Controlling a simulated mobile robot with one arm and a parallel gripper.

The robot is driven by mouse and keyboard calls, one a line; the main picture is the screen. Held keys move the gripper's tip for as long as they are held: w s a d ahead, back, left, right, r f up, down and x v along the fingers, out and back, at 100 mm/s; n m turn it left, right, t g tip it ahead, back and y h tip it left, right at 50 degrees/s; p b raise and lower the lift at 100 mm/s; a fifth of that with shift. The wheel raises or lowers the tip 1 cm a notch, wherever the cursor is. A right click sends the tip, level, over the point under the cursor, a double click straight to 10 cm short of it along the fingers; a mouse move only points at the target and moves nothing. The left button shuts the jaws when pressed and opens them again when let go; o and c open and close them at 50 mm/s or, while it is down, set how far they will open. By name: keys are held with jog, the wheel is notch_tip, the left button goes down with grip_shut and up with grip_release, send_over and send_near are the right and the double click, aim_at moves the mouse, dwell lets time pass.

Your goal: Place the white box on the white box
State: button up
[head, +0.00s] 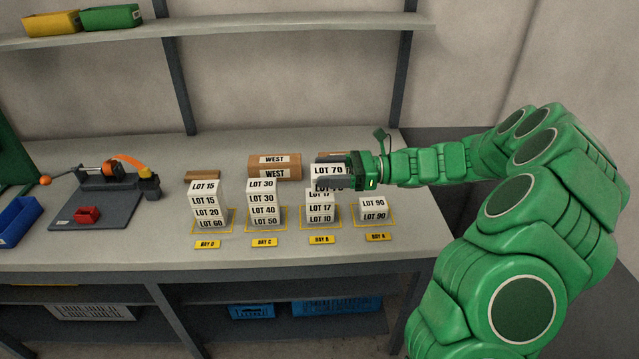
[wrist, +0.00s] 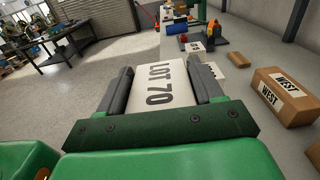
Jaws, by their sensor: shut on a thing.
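My gripper (head: 340,172) is shut on a white box marked LOT 70 (head: 328,170). In the wrist view the held box (wrist: 165,85) sits between both fingers. In the head view it appears over the Bay B stack, whose top white box (head: 321,207) reads LOT 17, with a LOT 10 box (head: 320,218) below. The held box partly hides the LOT 17 top face; I cannot tell whether they touch. A single white LOT 90 box (head: 374,215) stands in Bay A. Bay C holds a stack topped by LOT 30 (head: 262,197); Bay D's stack is topped by LOT 15 (head: 204,200).
A black-and-orange tool (head: 110,180) and a blue bin (head: 15,222) are further left. A shelf (head: 250,27) spans above the bench.

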jog(key=w+f, duration=0.3)
jog(key=w, duration=0.2)
jog(key=w+a+f, duration=0.1)
jog(key=w+f, duration=0.1)
jog(key=w, duration=0.1)
jog(key=shift+f, duration=0.3)
jog(key=shift+w+a+f, duration=0.2)
jog(key=shift+w+f, duration=0.8)
jog(key=shift+f, duration=1.65)
jog(key=shift+f, duration=0.25)
jog(key=o, duration=1.2)
jog(key=shift+o, duration=0.2)
jog(key=d, duration=0.7)
jog(key=shift+w+f, duration=0.25)
jog(key=shift+w, duration=0.2)
jog(key=shift+o, duration=0.6)
jog(key=shift+d, duration=0.45)
